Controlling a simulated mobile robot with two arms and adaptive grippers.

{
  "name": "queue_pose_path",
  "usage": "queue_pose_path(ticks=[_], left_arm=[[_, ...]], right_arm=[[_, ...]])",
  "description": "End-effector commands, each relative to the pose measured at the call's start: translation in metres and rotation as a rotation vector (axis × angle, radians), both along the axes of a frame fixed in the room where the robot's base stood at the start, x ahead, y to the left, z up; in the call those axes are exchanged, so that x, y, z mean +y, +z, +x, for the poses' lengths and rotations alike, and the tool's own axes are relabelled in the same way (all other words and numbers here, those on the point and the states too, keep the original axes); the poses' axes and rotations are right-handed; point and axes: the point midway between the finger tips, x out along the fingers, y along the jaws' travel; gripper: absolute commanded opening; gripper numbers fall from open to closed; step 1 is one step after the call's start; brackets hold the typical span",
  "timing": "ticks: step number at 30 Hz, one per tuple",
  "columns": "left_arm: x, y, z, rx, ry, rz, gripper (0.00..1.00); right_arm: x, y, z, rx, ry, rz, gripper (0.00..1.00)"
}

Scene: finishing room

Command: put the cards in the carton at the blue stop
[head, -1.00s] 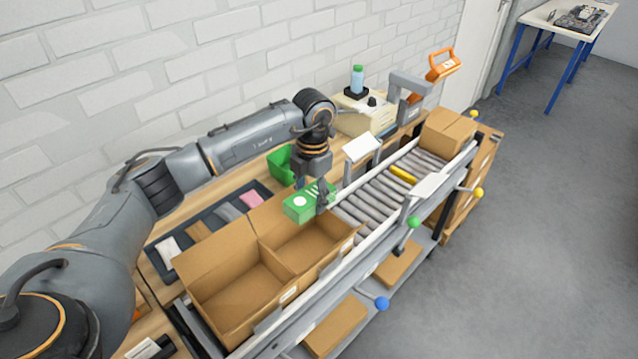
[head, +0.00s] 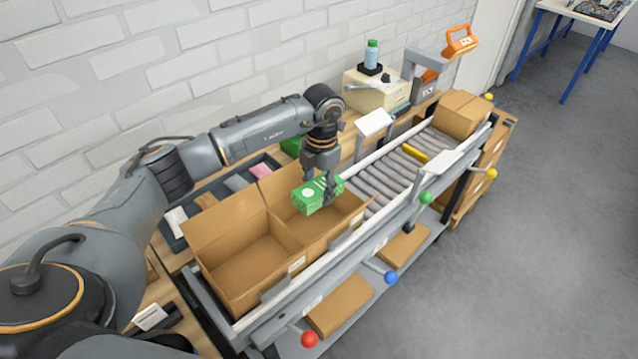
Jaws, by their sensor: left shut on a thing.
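My left gripper (head: 320,188) is shut on a green box with a white circle (head: 312,197), which looks like the cards. It holds the box tilted over the opening of the right-hand open carton (head: 342,229); the box overlaps the carton's back wall in the picture. A second open carton (head: 226,290) stands against it on the left and looks empty. The blue stop's knob (head: 391,278) sticks out from the front rail, below and right of the right-hand carton. My right gripper is out of view.
A closed carton (head: 462,115) stands at the far end of the roller conveyor (head: 384,181). Red (head: 309,339), green (head: 426,198) and yellow (head: 491,174) knobs line the front. A dark tray (head: 177,236) holds several items behind the cartons. Flat cartons (head: 339,305) lie on the shelf below.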

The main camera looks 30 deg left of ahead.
Motion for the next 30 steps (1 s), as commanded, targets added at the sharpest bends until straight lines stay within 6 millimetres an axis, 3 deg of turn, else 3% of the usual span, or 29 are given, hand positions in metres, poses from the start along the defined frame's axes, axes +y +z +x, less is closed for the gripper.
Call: queue_pose_path(ticks=[7,30], left_arm=[[0.0,-0.02,-0.001,0.0,0.0,0.0,0.12],[0.002,-0.074,-0.004,0.0,0.001,0.0,0.12]], right_arm=[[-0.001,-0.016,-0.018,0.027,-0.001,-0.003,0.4],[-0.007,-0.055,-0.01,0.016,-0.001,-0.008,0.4]])
